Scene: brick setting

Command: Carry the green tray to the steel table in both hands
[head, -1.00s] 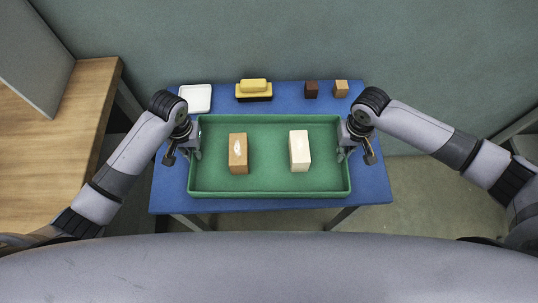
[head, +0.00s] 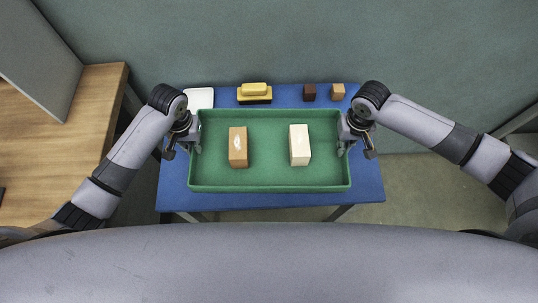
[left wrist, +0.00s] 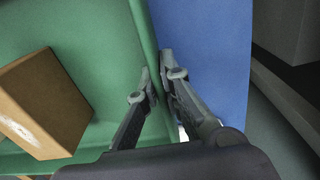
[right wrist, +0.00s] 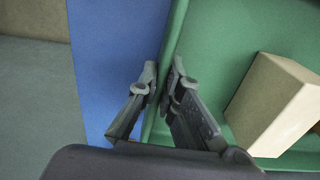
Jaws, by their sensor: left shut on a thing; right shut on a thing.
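The green tray (head: 270,187) is above the blue table, level, with a brown box (head: 238,148) and a cream box (head: 300,146) standing in it. My left gripper (head: 195,141) is shut on the tray's left wall; the left wrist view shows its fingers (left wrist: 157,88) on both sides of the rim. My right gripper (head: 345,142) is shut on the right wall, and its fingers (right wrist: 162,82) straddle the rim in the right wrist view. I cannot make out a steel table in these views.
The blue table (head: 370,185) also holds a white dish (head: 200,97), a yellow and black block (head: 254,93), a dark brown cube (head: 309,92) and a tan cube (head: 338,91) behind the tray. A wooden table (head: 50,140) with a grey panel (head: 35,60) is at left.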

